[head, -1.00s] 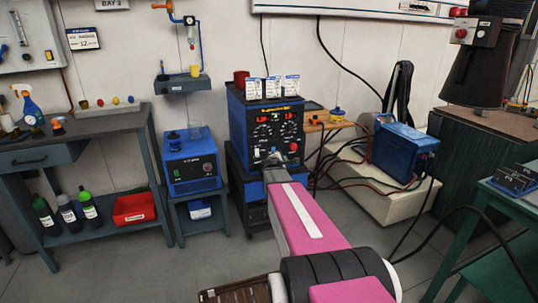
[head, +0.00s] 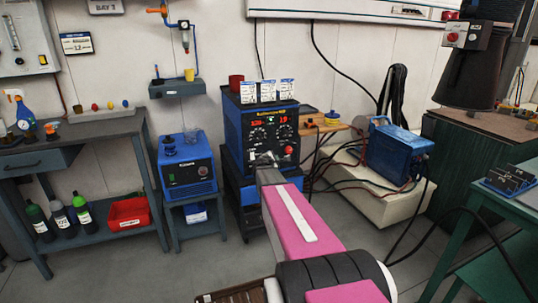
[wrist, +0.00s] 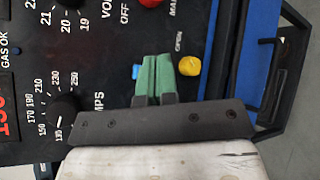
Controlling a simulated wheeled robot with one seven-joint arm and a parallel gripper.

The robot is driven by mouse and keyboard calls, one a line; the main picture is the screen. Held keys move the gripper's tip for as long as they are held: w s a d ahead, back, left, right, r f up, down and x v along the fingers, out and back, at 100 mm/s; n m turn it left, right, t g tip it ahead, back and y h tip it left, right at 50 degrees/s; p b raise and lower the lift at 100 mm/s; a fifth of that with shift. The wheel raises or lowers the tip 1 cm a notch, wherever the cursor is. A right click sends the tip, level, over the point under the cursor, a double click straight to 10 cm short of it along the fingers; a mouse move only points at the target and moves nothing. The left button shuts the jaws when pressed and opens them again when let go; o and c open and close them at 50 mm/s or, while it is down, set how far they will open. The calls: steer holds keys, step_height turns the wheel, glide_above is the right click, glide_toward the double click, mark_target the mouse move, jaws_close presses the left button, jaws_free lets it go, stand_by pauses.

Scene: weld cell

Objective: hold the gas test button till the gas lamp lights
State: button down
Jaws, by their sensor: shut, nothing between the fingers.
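The blue welder (head: 232,150) stands at the middle of the head view, with red digits lit on its front panel. My gripper (head: 262,157) is in front of the lower part of this panel. In the wrist view my gripper (wrist: 153,60) is shut and empty, its green fingertips together over the panel. A small blue button (wrist: 136,72) shows just left of the fingertips; its label cannot be read. A yellow knob (wrist: 189,66) marked OPEN lies just right. Whether the fingertips touch the panel cannot be told. The words GAS OK (wrist: 5,48) show at the left edge; no lit lamp is clear there.
A red knob (wrist: 150,3) and black dials (wrist: 66,108) are also on the panel. A blue cooler unit (head: 190,178) stands left of the welder. A blue box (head: 398,152) with cables is at right. The floor (head: 190,262) left of my arm is clear.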

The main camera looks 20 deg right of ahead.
steer(key=shift+w+a, duration=0.1)
steer(key=shift+w, duration=1.9)
stand_by(0.4)
steer(key=shift+w, duration=0.45)
steer(key=shift+w, duration=0.45)
stand_by(1.9)
steer(key=shift+s, duration=0.1)
stand_by(0.6)
steer(key=shift+s, duration=0.8)
steer(key=shift+s, duration=2.5)
